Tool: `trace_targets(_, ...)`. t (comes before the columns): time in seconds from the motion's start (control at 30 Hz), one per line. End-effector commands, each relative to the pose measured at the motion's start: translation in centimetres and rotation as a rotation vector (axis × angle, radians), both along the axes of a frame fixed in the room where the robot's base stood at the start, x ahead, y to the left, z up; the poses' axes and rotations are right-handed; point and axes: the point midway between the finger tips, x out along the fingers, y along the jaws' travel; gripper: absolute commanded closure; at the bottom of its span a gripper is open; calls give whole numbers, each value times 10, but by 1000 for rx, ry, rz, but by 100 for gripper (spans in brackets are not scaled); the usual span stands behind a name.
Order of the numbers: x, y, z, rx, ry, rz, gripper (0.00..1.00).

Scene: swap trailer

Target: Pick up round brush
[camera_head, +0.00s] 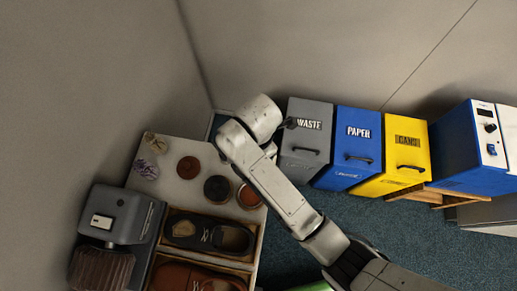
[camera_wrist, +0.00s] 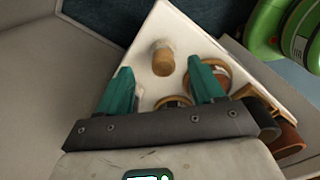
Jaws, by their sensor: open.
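A short round wooden piece with a pale base, likely the round brush (camera_wrist: 162,60), stands on the white tabletop (camera_wrist: 140,45) in the wrist view. My gripper (camera_wrist: 160,76) is open, with its two teal fingers apart on either side of the brush in the picture. The brush shows just beyond the fingertips, and nothing is held. I cannot tell the remaining distance in depth. In the head view my arm's end hangs over the table's (camera_head: 172,205) far right corner, and I cannot make out the brush or fingers there.
A brown round tin (camera_wrist: 222,75) lies by the right finger. In the head view, several round tins (camera_head: 217,189), shoes in wooden trays (camera_head: 210,233) and a grey machine (camera_head: 120,217) crowd the table. Grey, blue and yellow bins (camera_head: 358,151) stand right. Walls close in behind.

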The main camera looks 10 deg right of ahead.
Motion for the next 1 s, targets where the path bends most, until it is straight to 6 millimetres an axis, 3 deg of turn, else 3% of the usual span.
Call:
trace_targets(0.17,-1,0,-11,0,1,-1,33)
trace_targets(0.5,-6,3,-54,-1,2,-1,33)
trace_targets(0.8,-5,3,-59,0,0,-2,33)
trace_targets(1.0,-5,3,-59,0,0,-2,51)
